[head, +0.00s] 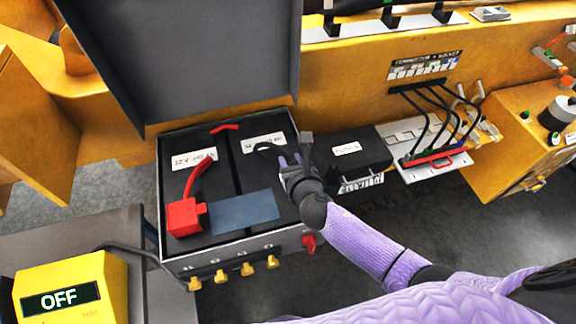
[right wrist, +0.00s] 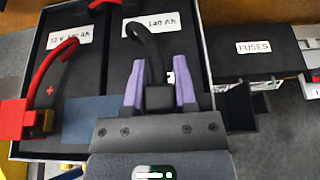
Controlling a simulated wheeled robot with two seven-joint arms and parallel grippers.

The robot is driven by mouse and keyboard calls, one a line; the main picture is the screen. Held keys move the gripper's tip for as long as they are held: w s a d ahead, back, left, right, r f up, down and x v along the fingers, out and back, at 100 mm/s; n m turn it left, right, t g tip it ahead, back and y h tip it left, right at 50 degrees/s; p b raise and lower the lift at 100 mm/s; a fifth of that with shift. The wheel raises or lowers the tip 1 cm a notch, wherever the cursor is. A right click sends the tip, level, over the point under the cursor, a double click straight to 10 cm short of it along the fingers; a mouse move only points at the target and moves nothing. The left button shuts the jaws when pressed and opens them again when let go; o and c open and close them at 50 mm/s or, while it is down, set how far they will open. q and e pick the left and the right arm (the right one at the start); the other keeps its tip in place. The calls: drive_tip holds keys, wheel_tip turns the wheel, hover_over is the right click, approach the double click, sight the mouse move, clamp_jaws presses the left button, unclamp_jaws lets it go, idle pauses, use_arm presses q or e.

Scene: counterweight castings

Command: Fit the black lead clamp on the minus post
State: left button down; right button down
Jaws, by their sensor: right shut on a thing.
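My right gripper (head: 288,170) is over the right-hand battery in the open box. In the right wrist view its purple fingers (right wrist: 160,88) are shut on the black lead clamp (right wrist: 158,98), a small dark block. The black lead (right wrist: 150,45) arcs from the clamp back to the battery top near its label; part of it shows in the head view (head: 267,147). I cannot make out the minus post; the gripper and clamp may hide it. A small white mark shows beside the right finger. My left gripper is not in view.
A red clamp (head: 183,217) with a red lead sits on the left battery, beside a blue-grey plate (head: 244,212). The box lid (head: 190,60) stands open behind. A black fuse box (head: 345,150) is close on the right. A yellow tester (head: 70,290) reads OFF.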

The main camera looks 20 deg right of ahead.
drive_tip(key=shift+s+r, duration=0.1)
wheel_tip(320, 180, down, 6)
drive_tip(key=b, duration=0.5)
drive_tip(key=shift+r, duration=0.1)
idle(1.3)
drive_tip(key=shift+f+b, duration=1.25)
drive_tip(key=shift+f, duration=0.4)
drive_tip(key=shift+c, duration=1.6)
unclamp_jaws()
drive_tip(key=shift+s, duration=0.1)
